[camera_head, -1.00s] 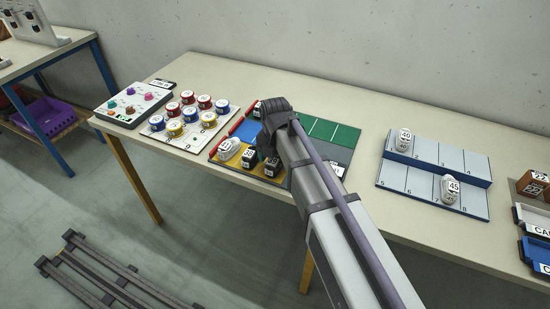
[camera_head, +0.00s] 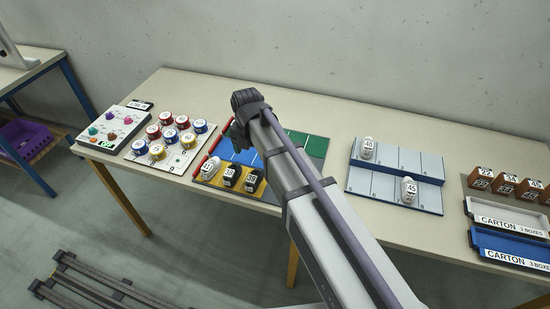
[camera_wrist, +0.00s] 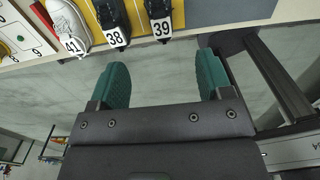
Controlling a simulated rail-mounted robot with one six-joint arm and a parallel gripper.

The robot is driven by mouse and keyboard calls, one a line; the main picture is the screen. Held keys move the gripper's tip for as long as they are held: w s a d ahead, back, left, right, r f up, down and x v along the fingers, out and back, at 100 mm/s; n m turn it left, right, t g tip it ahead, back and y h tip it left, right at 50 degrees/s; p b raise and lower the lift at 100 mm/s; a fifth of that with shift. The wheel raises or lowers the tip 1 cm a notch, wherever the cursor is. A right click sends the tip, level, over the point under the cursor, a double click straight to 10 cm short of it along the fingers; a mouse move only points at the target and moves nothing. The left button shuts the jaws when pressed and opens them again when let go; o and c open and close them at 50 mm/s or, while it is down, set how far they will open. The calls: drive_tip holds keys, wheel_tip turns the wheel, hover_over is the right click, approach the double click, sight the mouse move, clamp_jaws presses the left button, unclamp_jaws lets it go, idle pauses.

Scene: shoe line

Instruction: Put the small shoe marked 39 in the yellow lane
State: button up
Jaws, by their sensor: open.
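The small black shoe marked 39 (camera_head: 252,181) stands in the yellow lane (camera_head: 271,196) at the front of the coloured lane board. In the wrist view the 39 shoe (camera_wrist: 159,18) is at the top, with its label facing me. To its left are a black shoe marked 38 (camera_wrist: 112,24) and a white shoe marked 41 (camera_wrist: 69,27), both in the same lane. My gripper (camera_wrist: 163,72) is open and empty, apart from the shoes. In the head view, my arm hides part of the board.
A white board with several round tins (camera_head: 172,142) and a panel with coloured knobs (camera_head: 109,127) lie to the left. A blue-edged stepped rack (camera_head: 396,180) holds two white shoes. Carton trays (camera_head: 509,218) and brown boxes stand at the far right.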

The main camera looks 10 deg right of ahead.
drive_tip(key=s+d+m, duration=0.7)
drive_tip(key=d+m, duration=0.1)
drive_tip(key=m, duration=0.7)
drive_tip(key=s+d+m, duration=0.7)
drive_tip(key=d+m, duration=0.2)
drive_tip(key=m, duration=0.7)
drive_tip(key=shift+s+d, duration=0.2)
